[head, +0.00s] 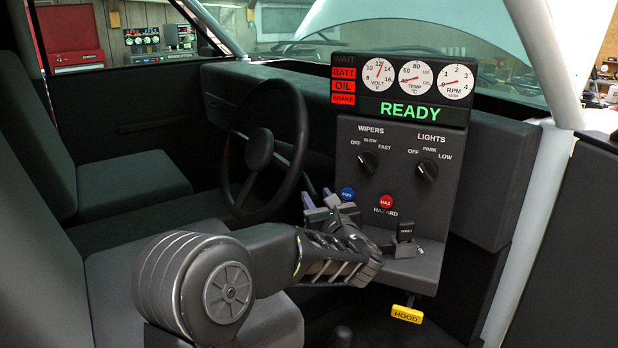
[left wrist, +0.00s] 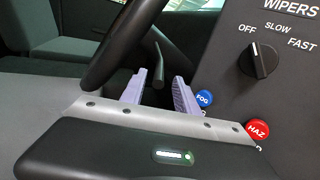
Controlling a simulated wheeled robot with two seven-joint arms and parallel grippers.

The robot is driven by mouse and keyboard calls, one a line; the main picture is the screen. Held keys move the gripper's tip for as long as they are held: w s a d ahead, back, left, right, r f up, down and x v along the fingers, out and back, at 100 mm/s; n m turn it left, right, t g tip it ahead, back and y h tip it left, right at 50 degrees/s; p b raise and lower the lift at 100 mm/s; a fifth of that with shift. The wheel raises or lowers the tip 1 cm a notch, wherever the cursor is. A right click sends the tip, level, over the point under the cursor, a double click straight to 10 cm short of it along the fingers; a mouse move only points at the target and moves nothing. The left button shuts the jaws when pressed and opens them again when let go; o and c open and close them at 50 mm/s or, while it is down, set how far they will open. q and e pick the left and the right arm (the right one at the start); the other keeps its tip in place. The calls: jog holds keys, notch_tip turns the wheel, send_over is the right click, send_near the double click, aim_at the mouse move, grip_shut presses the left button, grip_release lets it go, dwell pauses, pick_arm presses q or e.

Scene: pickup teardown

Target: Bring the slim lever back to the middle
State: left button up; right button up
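The slim lever is a thin dark stalk beside the steering wheel. In the left wrist view the lever (left wrist: 158,62) stands tilted in the gap between my finger pads, its upper end above the fingertips. In the head view the lever (head: 308,184) is small and dark, just beyond the fingertips. My left gripper (head: 318,197) is open, its two purple pads apart; it also shows in the left wrist view (left wrist: 160,80). I cannot tell whether either pad touches the lever. The lever's lower end is hidden. My right gripper is out of view.
The steering wheel (head: 262,150) is close on the left of the gripper. The dash panel (head: 400,160) is on the right, with a blue FOG button (head: 347,194), a red HAZ button (head: 386,202) and two knobs. A yellow HOOD handle (head: 407,314) hangs below.

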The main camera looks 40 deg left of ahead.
aim_at(309, 181)
pick_arm(q)
jog(key=shift+s+d+r, duration=0.2)
jog(key=shift+s, duration=0.05)
jog(key=shift+w+a+f, duration=0.1)
jog(key=shift+w+a, duration=0.15)
jog(key=shift+a, duration=0.05)
jog(key=p+x, duration=0.2)
jog(key=x, duration=0.4)
jog(key=shift+w+a+p, duration=0.2)
jog(key=shift+p, duration=0.15)
jog(key=shift+w+a, duration=0.2)
jog(key=shift+a, duration=0.15)
jog(key=shift+c, duration=0.4)
grip_shut()
